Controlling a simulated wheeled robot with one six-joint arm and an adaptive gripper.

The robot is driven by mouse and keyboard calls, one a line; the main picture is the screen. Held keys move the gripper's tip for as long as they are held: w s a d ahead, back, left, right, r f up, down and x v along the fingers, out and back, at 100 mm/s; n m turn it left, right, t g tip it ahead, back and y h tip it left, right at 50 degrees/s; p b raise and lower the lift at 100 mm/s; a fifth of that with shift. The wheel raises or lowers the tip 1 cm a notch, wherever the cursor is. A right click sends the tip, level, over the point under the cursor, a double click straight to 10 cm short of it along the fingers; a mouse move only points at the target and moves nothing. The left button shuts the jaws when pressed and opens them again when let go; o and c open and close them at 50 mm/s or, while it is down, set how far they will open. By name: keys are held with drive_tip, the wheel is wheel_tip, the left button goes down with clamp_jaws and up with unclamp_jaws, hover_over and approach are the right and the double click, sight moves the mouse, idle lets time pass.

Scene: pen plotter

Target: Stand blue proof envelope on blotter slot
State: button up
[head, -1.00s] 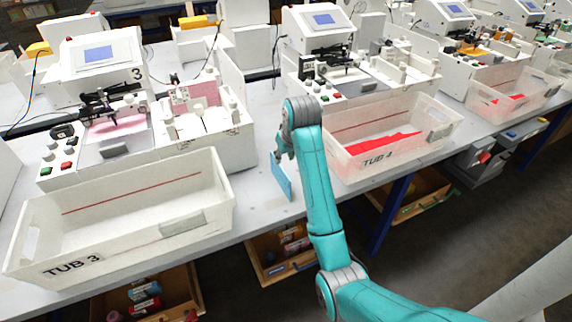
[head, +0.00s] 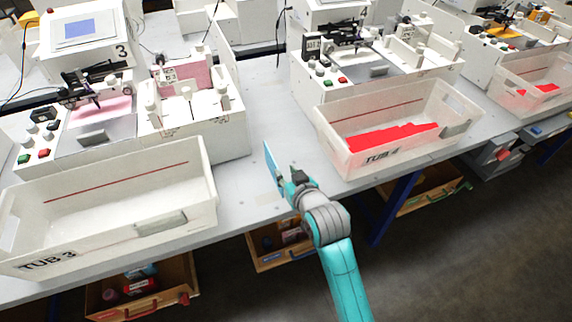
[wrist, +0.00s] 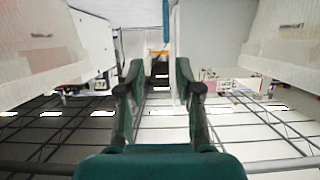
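The blue proof envelope (head: 270,160) is upright and slightly tilted in the head view, over the grey bench between the two nearest tubs. Whether its lower edge touches the bench is hard to tell. My gripper (head: 287,183) is just right of and below it, low over the bench. In the wrist view my gripper (wrist: 160,80) has its fingers apart with a clear gap. The envelope (wrist: 166,22) shows there as a narrow blue strip beyond the fingertips, not between them. A faint pale patch (head: 265,198) lies on the bench below the envelope; I cannot tell if it is the blotter slot.
Tub 3 (head: 185,172) stands left of my gripper and Tub 4 (head: 370,158), with red contents, stands right. White plotter machines (head: 95,60) stand behind them. An open wooden drawer (head: 275,255) is under the bench. The bench strip (head: 240,195) between the tubs is mostly clear.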

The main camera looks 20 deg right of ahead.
sight(273, 160)
drive_tip(key=x, duration=0.9)
drive_tip(key=shift+w+a+r, duration=0.15)
drive_tip(key=shift+w+a, duration=0.15)
drive_tip(key=shift+a, duration=0.05)
drive_tip(key=shift+w+f, duration=0.25)
drive_tip(key=shift+w, duration=0.3)
clamp_jaws()
